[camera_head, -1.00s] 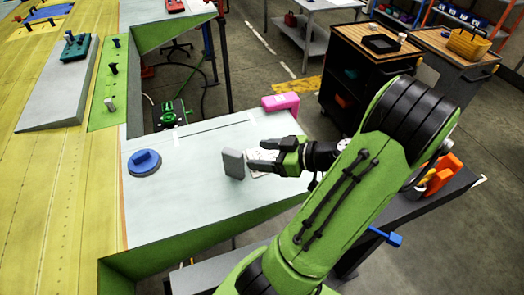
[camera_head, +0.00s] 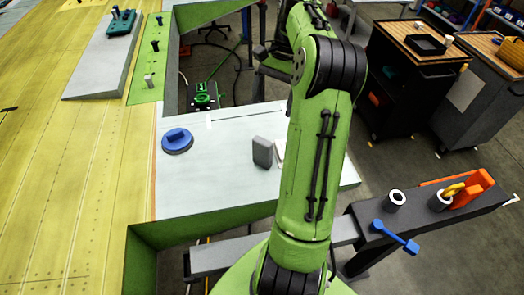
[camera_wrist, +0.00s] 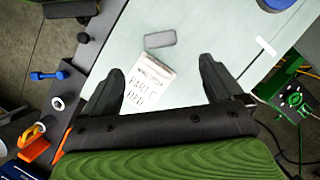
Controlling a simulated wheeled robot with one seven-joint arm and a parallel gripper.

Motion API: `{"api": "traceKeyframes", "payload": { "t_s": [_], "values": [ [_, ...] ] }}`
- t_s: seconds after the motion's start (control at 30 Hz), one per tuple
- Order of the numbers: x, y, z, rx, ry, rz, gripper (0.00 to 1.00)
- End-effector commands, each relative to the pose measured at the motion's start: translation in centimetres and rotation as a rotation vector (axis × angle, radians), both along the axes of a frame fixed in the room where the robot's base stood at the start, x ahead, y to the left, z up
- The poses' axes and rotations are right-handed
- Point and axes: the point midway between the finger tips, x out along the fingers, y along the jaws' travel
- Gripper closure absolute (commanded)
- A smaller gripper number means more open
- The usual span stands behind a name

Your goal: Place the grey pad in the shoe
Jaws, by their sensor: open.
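In the head view my gripper (camera_head: 262,61) is raised beyond the pad, partly hidden by my arm. I cannot tell for sure which thing is the shoe.
A blue round piece (camera_head: 177,141) lies left of the pad on the worktop (camera_head: 215,190). A grey ramp (camera_head: 105,65) stands on the yellow wing (camera_head: 70,190). A green device (camera_head: 204,97) sits beyond the worktop. Black carts (camera_head: 400,85) stand right.

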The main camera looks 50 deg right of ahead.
Motion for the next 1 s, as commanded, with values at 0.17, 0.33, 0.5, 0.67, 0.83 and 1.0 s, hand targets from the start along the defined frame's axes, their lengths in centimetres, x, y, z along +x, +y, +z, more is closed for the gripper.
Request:
{"api": "traceKeyframes", "payload": {
  "t_s": [0.17,0.33,0.5,0.67,0.83,1.0],
  "values": [
    [-0.4,1.4,-3.9,0.004,0.005,-0.003,0.06],
    [-0.7,3.0,-7.7,0.002,0.004,0.000,0.06],
    [-0.8,3.8,-9.8,0.001,0.001,0.000,0.06],
    [-0.9,4.9,-12.3,0.003,0.003,0.001,0.06],
    [-1.0,5.7,-14.4,0.002,0.001,0.000,0.06],
    [-1.0,5.7,-14.5,-0.001,0.000,0.000,0.06]
  ]
}}
